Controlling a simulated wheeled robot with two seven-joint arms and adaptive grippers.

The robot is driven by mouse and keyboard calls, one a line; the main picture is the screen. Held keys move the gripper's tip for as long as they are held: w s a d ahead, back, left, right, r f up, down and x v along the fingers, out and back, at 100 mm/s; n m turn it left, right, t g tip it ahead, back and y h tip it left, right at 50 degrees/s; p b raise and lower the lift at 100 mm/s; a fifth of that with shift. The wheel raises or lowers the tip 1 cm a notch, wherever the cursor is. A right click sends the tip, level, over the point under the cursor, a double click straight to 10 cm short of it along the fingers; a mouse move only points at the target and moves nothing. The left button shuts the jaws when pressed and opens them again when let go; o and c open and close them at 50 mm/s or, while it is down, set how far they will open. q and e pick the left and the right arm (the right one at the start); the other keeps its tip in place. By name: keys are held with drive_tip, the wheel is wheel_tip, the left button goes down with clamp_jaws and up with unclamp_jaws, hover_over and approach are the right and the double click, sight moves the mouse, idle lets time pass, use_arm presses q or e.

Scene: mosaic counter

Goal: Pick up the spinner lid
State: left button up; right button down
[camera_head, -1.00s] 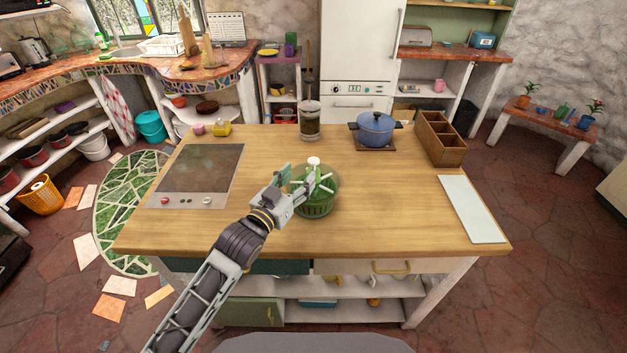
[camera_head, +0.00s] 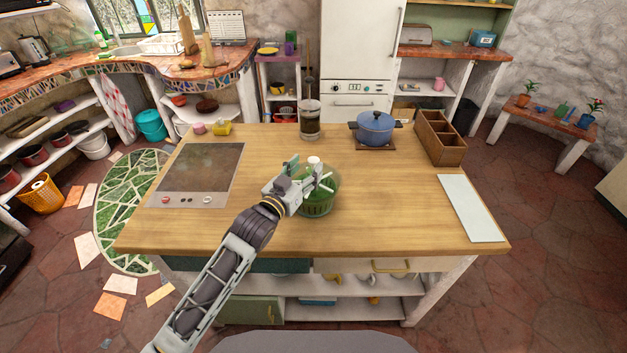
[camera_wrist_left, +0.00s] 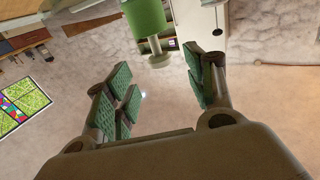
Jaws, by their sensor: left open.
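The salad spinner stands on the wooden island; its green see-through bowl (camera_head: 318,208) shows below my gripper. The spinner lid (camera_head: 331,176) is on top, partly hidden by my gripper, with a pale knob (camera_head: 314,161) rising from its middle. My left gripper (camera_head: 309,174) is open over the lid, close to the knob. In the left wrist view, the open fingers (camera_wrist_left: 165,78) with green pads have nothing between them. My right gripper is not in view.
The island top (camera_head: 390,215) is clear around the spinner. A cooktop (camera_head: 203,170) lies to the left and a pale board (camera_head: 470,208) to the right. A glass jar (camera_head: 310,122), a blue pot (camera_head: 375,128) and a wooden organizer (camera_head: 440,140) stand behind.

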sight(311, 163)
use_arm(q)
drive_tip(key=shift+p+x, duration=0.55)
drive_tip(key=shift+x, duration=2)
drive_tip(key=shift+f, duration=0.15)
clamp_jaws()
